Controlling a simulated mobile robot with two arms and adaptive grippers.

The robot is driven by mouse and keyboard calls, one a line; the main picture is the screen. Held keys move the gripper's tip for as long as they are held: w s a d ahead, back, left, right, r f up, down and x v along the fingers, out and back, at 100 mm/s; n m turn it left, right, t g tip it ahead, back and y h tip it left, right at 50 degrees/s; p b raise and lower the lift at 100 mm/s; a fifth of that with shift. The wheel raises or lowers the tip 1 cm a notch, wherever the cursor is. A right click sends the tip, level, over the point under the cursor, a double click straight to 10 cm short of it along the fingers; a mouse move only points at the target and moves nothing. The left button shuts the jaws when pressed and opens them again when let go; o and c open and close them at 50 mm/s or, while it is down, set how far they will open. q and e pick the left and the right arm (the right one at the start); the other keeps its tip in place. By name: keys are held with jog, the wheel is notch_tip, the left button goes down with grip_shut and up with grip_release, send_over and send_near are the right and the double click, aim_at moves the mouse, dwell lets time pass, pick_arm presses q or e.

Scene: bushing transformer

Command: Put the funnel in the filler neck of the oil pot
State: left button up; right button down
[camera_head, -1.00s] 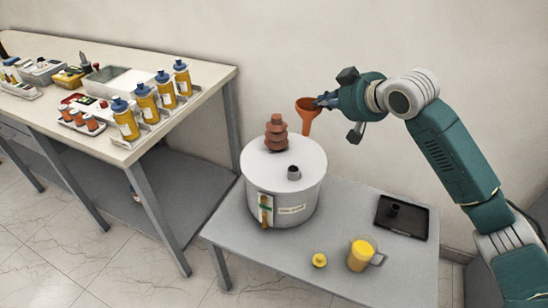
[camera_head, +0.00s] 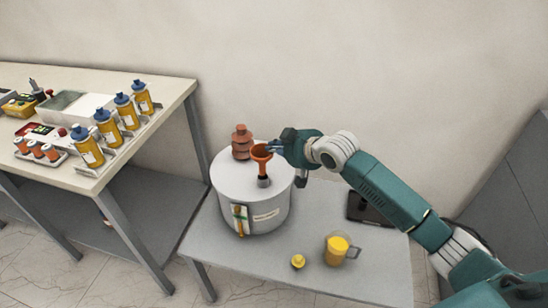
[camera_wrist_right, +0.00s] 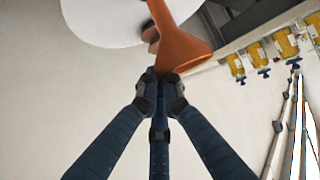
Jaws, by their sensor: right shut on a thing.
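The orange funnel (camera_head: 262,154) is upright over the oil pot, its spout right at the dark filler neck (camera_head: 263,181). I cannot tell whether the spout is inside the neck or just above it. The oil pot (camera_head: 262,212) is a white cylinder with a brown bushing (camera_head: 241,143) on its lid. My right gripper (camera_head: 276,148) is shut on the funnel's rim from the right. In the right wrist view, the fingers (camera_wrist_right: 160,78) meet at the funnel (camera_wrist_right: 180,48), with the white lid (camera_wrist_right: 105,18) beyond. My left gripper is not in view.
The grey table (camera_head: 205,237) also holds a jug of yellow oil (camera_head: 337,250), a yellow cap (camera_head: 297,262) and a black tray (camera_head: 368,208) partly behind my arm. A bench (camera_head: 170,107) with several yellow bottles stands at the left.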

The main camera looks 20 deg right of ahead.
jog(key=shift+f, duration=2.2)
jog(key=c, duration=1.9)
grip_release()
jog(key=shift+f, duration=0.15)
jog(key=shift+c, duration=0.2)
jog(key=v, duration=1.2)
jog(key=shift+r+b, duration=0.25)
jog(key=shift+b, duration=0.05)
